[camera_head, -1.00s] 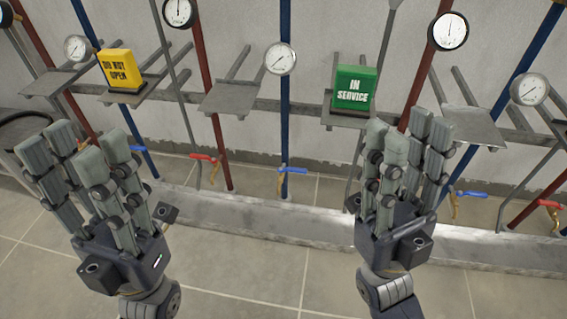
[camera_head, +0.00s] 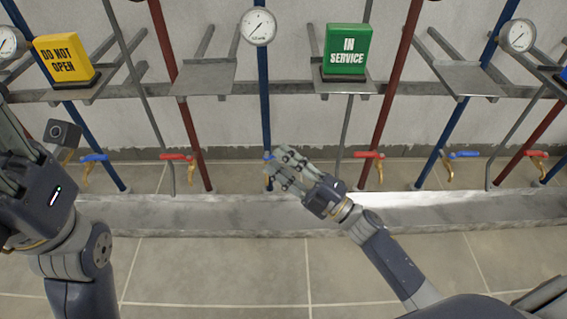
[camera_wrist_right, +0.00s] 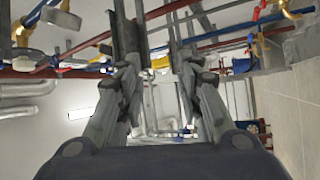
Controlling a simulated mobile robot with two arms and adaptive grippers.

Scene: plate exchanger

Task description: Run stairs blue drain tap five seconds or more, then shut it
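Blue-handled brass taps hang low on the blue pipes: one at the left (camera_head: 93,158), one at the centre (camera_head: 268,155) and one at the right (camera_head: 463,154). No label reading "stairs" is legible. My right gripper (camera_head: 279,168) reaches in from the lower right, its fingers at the centre blue tap and partly hiding it. I cannot tell whether they touch it. In the right wrist view its fingers (camera_wrist_right: 155,65) stand apart with nothing visible between them. My left gripper (camera_head: 10,150) is cut off by the left edge, so its fingertips are hidden.
Red-handled taps (camera_head: 368,155) alternate with the blue ones. Above are a yellow DO NOT OPEN block (camera_head: 64,58), a green IN SERVICE block (camera_head: 346,48) and gauges (camera_head: 258,26). A low concrete kerb (camera_head: 240,215) runs below the taps. The tiled floor in front is clear.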

